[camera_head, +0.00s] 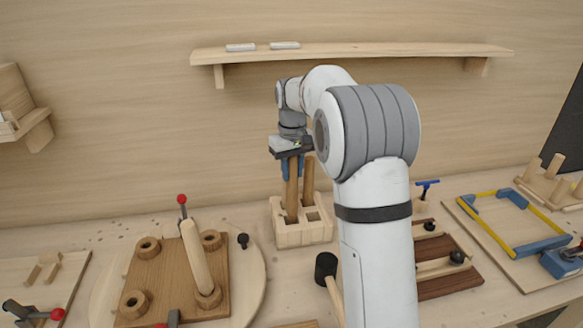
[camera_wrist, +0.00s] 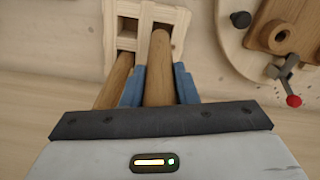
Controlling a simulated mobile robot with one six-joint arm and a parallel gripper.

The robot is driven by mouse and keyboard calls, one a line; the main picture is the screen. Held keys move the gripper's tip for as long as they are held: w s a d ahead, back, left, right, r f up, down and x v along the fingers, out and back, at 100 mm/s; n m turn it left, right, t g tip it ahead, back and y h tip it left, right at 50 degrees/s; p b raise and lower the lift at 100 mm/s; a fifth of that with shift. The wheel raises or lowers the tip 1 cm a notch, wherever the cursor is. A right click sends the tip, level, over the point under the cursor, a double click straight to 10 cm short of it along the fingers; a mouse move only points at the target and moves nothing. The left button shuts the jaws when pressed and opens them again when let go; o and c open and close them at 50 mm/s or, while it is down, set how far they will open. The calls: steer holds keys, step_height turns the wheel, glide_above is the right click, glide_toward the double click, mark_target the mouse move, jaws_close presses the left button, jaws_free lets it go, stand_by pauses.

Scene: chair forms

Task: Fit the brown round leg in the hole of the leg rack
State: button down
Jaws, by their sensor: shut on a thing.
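My gripper (camera_head: 291,168) is shut on a brown round leg (camera_head: 292,192), held upright over the pale wooden leg rack (camera_head: 304,236). In the wrist view the blue fingers (camera_wrist: 160,82) clasp both sides of this leg (camera_wrist: 158,60). Its lower end is at the rack's top, by an opening; I cannot tell whether it is inside the hole. A second round leg (camera_head: 308,182) stands in the rack just to the right, and shows at left in the wrist view (camera_wrist: 113,84). The rack (camera_wrist: 174,14) has square openings, partly hidden by the legs.
A round board with a brown plate (camera_head: 185,270) and an upright pale leg (camera_head: 195,255) lies left of the rack. A black-headed mallet (camera_head: 326,266) lies to the right in front. A wall shelf (camera_head: 350,50) is above and behind my arm.

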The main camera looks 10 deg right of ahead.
mark_target(291, 187)
steer(key=shift+a+f+b, duration=0.15)
steer(key=shift+f+b, duration=0.95)
steer(key=shift+f, duration=0.2)
steer(key=shift+f+b, duration=0.8)
steer(key=shift+f, duration=0.85)
steer(key=c, duration=1.1)
jaws_free()
steer(key=shift+o, duration=0.2)
steer(key=shift+r, duration=0.1)
